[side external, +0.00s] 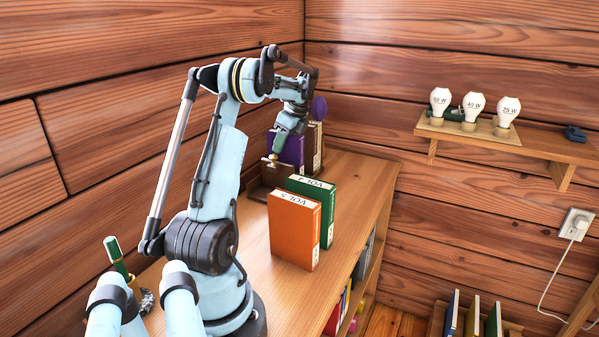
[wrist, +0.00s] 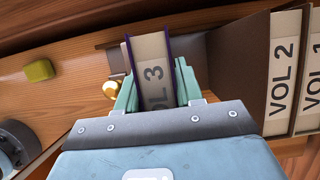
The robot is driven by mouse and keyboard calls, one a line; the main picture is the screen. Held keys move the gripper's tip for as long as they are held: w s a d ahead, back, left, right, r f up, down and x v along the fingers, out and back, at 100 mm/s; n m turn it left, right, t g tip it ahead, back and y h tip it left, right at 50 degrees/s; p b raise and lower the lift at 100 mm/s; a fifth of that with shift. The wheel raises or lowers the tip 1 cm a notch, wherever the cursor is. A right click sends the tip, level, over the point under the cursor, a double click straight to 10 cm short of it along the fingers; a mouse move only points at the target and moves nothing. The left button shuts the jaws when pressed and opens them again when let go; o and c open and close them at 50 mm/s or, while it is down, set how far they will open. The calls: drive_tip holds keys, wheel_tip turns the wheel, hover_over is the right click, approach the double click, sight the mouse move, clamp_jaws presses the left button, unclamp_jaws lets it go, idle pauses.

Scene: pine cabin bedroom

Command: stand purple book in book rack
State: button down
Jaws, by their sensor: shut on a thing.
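The purple book (side external: 291,148), marked VOL 3 on its spine (wrist: 154,75), is held upright between the fingers of my gripper (wrist: 157,95). In the side external view my gripper (side external: 290,128) is above the dark brown book rack (side external: 272,180) at the far end of the desk. The purple book is at the rack, just left of the brown book (side external: 316,140), marked VOL 2 (wrist: 284,75). A gap shows between them in the wrist view. The purple book's lower end is hidden, so I cannot tell if it touches the rack floor.
A green book (side external: 316,205) and an orange book (side external: 295,230) stand on the desk nearer the camera. A brass knob (wrist: 110,89) is close left of my fingers. A yellow block (wrist: 38,69) lies farther left. The desk's right front is clear.

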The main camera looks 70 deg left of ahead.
drive_tip(key=shift+f, duration=0.2)
drive_tip(key=c, duration=0.6)
unclamp_jaws()
drive_tip(key=shift+c, duration=0.2)
